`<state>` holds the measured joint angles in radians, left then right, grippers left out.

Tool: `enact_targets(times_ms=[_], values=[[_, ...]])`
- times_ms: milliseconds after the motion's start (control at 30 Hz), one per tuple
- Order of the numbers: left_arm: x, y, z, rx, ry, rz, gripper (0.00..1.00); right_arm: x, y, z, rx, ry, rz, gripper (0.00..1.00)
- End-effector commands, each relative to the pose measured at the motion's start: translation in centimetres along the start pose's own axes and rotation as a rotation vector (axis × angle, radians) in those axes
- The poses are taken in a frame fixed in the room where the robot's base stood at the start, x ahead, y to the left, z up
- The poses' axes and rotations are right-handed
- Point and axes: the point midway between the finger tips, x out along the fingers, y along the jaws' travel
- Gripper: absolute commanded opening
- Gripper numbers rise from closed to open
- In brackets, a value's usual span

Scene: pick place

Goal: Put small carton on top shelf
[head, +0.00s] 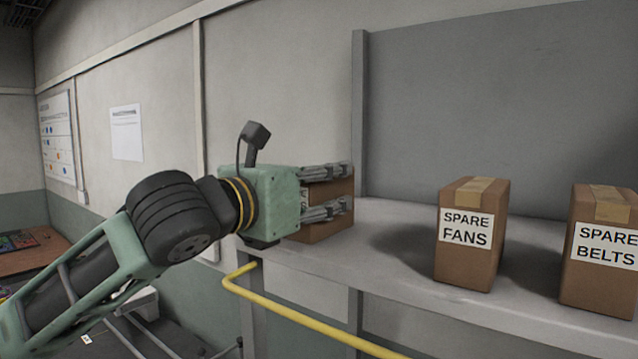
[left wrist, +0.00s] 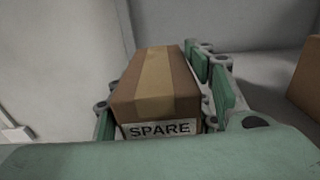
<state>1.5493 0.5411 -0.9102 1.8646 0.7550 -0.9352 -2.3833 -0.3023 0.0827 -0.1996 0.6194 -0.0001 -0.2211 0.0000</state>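The small carton (head: 329,229) is brown with a tape strip. It is at the left end of the grey shelf (head: 395,262), partly hidden behind my left gripper (head: 335,190). In the left wrist view the carton (left wrist: 152,85) lies between the fingers, with a label reading "SPARE"; the rest of the label is cut off. The left gripper (left wrist: 160,88) is shut on it, its fingers along both sides. Whether the carton's underside touches the shelf is hard to tell. My right gripper is not in view.
A "SPARE FANS" carton (head: 465,260) and a "SPARE BELTS" carton (head: 595,280) stand to the right on the shelf. The shelf between the held carton and the fans carton is clear. A yellow rail (head: 290,311) runs below the shelf edge. A wall stands to the left.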

Motion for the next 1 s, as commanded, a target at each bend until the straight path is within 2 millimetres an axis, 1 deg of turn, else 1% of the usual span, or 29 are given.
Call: enact_targets(times_ms=[33, 133, 467, 533, 667, 900, 1000], values=[[0.0, 0.0, 0.0, 0.0, 0.0, 0.0, 0.54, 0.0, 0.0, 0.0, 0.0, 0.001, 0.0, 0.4], [0.0, 0.0, 0.0, 0.0, 0.0, 0.0, 0.63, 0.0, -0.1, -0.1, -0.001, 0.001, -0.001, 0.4], [0.0, 0.0, 0.2, 0.0, 0.0, 0.0, 0.64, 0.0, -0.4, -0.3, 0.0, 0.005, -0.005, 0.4], [-0.4, 0.1, 0.1, 0.001, 0.0, 0.001, 0.64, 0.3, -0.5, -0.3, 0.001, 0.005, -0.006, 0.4], [-2.3, 0.1, 0.0, 0.003, -0.003, 0.001, 0.64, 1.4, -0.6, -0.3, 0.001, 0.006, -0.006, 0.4], [-7.6, 0.1, 0.0, 0.003, -0.005, 0.003, 0.64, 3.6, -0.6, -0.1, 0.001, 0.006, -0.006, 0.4], [-9.4, 0.1, -0.1, 0.002, -0.002, 0.003, 0.64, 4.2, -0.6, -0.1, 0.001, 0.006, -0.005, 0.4]])
